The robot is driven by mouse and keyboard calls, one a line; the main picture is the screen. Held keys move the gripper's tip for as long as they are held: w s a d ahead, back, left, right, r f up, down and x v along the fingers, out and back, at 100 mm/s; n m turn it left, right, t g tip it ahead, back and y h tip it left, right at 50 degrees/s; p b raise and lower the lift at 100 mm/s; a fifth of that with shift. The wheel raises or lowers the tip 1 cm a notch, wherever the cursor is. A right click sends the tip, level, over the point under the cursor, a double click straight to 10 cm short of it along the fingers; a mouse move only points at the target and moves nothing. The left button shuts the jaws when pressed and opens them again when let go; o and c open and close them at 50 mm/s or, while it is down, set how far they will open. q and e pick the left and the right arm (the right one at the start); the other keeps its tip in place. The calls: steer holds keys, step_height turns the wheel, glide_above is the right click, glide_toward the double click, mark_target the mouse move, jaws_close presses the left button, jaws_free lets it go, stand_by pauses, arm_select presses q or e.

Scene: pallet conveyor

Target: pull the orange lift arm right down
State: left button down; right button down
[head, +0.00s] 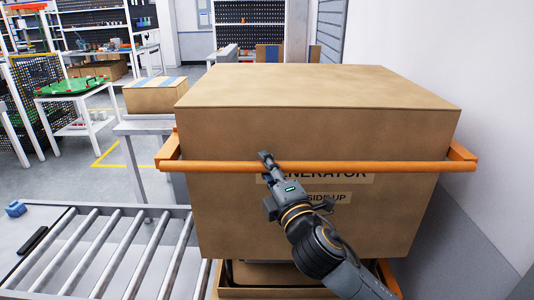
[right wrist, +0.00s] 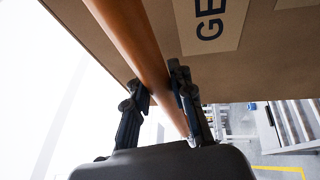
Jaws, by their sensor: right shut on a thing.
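The orange lift arm (head: 400,167) is a bar running level across the front of a large cardboard box (head: 320,88), with short side pieces at both ends. It sits at about the upper part of the box's front face. My right gripper (head: 266,160) is shut on the bar, left of its middle. In the right wrist view the orange bar (right wrist: 140,45) passes between the two fingers of the right gripper (right wrist: 160,95). The gripper and arm hide part of the box's printed label (head: 345,175). My left gripper is not in view.
A roller conveyor (head: 100,245) lies at the lower left, with a small blue object (head: 15,209) beside it. A smaller box (head: 155,96) rests on a grey stand behind. A white wall (head: 485,90) closes off the right side.

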steer(key=shift+f+b, duration=0.7)
steer(key=shift+f, duration=1.25)
steer(key=c, duration=1.1)
jaws_free()
steer(key=shift+r, duration=0.15)
steer(key=shift+s, duration=0.1)
steer(key=v, duration=1.2)
